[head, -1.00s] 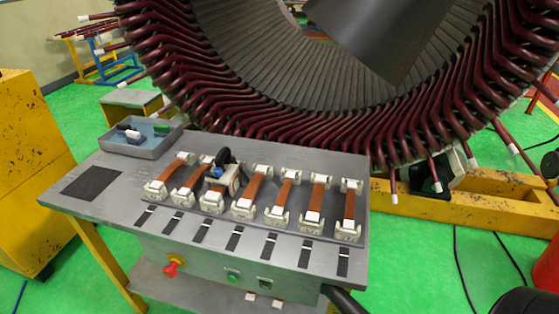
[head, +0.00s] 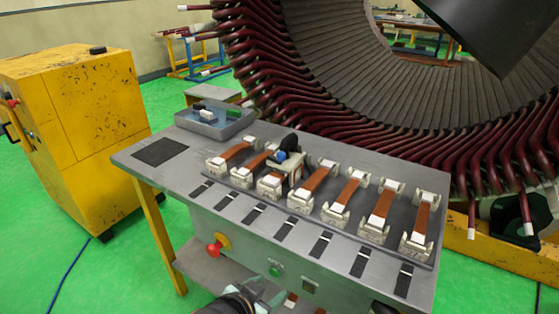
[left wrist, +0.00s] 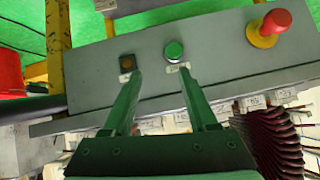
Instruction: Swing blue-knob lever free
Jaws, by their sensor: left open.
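The blue-knob lever (head: 282,156) is in the head view, on a pale clamp at the row of copper bars on the grey table top. A black curved part stands right behind the blue knob. My left gripper (head: 262,288) is low at the bottom edge of the head view, in front of the table's front panel and well away from the lever. In the left wrist view its two green fingers (left wrist: 160,92) are apart with nothing between them, and they point at the front panel. The lever is not visible there. My right gripper is not in view.
The front panel has a red knob (head: 215,249) and a green button (head: 275,269). A grey tray (head: 250,122) stands at the table's back left. A yellow cabinet (head: 90,110) is to the left. The big stator (head: 330,120) rises behind the table.

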